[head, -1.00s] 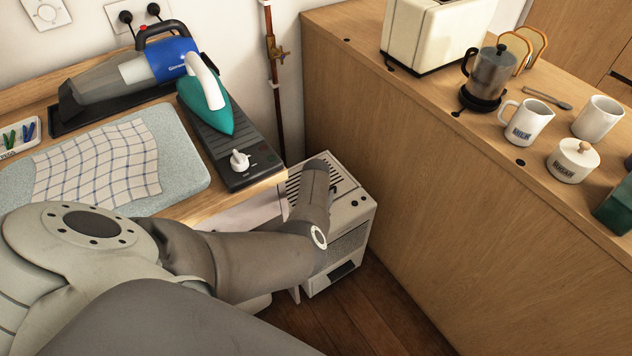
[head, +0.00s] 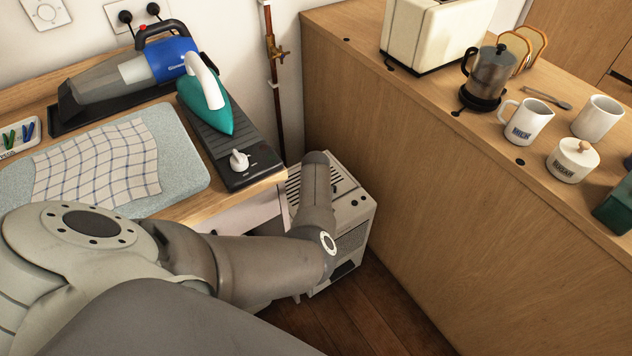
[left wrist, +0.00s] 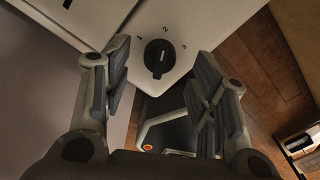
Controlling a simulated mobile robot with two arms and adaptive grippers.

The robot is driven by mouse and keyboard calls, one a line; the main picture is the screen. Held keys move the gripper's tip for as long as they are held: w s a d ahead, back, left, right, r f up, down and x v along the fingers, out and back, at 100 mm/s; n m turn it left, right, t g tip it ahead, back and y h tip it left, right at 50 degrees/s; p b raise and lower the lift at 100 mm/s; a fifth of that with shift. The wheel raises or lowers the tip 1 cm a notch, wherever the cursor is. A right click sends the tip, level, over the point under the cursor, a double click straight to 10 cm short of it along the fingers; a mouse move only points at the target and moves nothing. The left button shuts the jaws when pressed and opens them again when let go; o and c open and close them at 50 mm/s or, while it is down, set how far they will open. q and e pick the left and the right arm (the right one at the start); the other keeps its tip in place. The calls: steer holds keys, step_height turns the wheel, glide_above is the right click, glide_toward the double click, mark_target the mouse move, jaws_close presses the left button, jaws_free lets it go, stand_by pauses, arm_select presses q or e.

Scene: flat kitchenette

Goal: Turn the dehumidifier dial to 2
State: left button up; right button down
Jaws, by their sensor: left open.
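The dehumidifier (head: 352,215) is a pale box on the floor between the counter and the wooden partition; my left arm covers part of it. Its black dial (left wrist: 158,58) shows in the left wrist view, on a white face marked 1, 2 and 3. A pale mark shows on the knob; I cannot tell for certain which number it points to. My left gripper (left wrist: 163,62) is open, its fingers on either side of the dial in the picture. I cannot tell whether they touch it. In the head view this gripper is hidden behind my arm.
On the counter are a teal iron (head: 207,100) on a dark stand with a white knob (head: 239,160), a handheld vacuum (head: 130,75) and a checked cloth (head: 98,165). The wooden partition (head: 400,170) closes off the dehumidifier's right side. Wooden floor (head: 375,310) lies in front.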

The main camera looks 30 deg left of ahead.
arm_select(q)
steer(key=shift+r, duration=2.45)
